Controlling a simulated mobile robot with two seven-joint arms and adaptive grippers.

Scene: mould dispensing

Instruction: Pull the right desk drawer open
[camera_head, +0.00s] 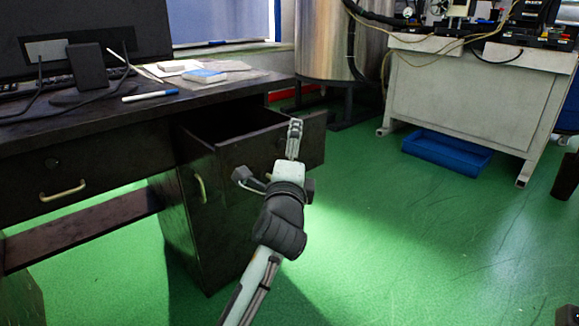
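The desk's right drawer (235,122) is pulled out, and its dark, empty-looking inside shows from above. Its front panel (314,142) stands well clear of the desk body. No handle shows on this drawer; the gripper covers part of the front.
The desk top (130,112) bears a monitor (85,35), a blue-white pen (150,96) and papers. A cabinet door with a brass handle (201,186) is below the drawer. Green floor (430,230) is open to the right, before a white bench (470,95) and a blue bin (447,150).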

